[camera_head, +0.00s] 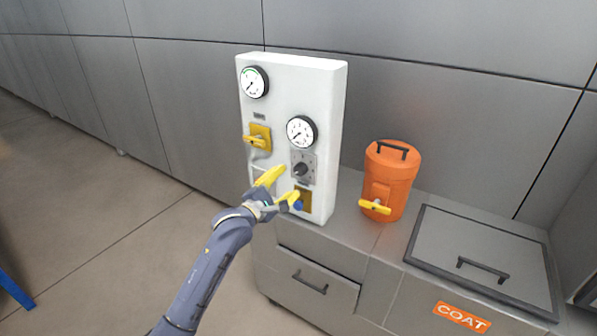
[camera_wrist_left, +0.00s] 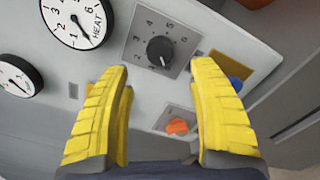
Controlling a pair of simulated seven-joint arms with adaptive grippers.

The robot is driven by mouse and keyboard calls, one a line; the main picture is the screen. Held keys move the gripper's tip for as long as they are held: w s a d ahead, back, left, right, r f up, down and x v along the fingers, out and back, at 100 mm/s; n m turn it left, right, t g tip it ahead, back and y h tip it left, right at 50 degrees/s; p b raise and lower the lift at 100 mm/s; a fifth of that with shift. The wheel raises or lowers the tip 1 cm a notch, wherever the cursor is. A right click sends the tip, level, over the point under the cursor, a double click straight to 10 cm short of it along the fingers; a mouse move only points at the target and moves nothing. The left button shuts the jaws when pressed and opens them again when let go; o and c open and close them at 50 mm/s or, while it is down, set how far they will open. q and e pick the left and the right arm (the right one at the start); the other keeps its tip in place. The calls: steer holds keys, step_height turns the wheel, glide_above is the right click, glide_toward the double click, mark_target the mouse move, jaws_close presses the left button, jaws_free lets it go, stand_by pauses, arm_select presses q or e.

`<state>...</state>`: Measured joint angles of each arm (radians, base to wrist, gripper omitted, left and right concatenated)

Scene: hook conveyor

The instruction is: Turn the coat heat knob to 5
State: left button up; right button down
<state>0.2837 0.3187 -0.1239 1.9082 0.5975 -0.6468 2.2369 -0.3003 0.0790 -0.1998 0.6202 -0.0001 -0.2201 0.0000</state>
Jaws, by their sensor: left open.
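The black heat knob (camera_head: 301,169) sits on a grey numbered dial plate on the front of a white panel (camera_head: 283,100). In the left wrist view the knob (camera_wrist_left: 160,49) is near the top centre, with numbers around it on the plate (camera_wrist_left: 140,47); I cannot tell which number it points to. My left gripper (camera_head: 279,187) is open in front of the panel, just below the knob. In the left wrist view its yellow fingers (camera_wrist_left: 160,75) are spread wide, with nothing between them, and the knob shows beyond the tips, apart from them. My right gripper is not in view.
A heat gauge (camera_head: 301,131) is above the knob, and another gauge (camera_head: 254,82) is at upper left. A yellow handle (camera_head: 257,138) sticks out left of the knob. An orange drum (camera_head: 394,180) with a yellow tap stands right of the panel on the grey cabinet.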

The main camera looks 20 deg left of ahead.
mark_target(297, 172)
arm_select(q)
steer(key=shift+x, duration=3.9)
steer(key=shift+a, duration=0.1)
steer(key=c, duration=1.3)
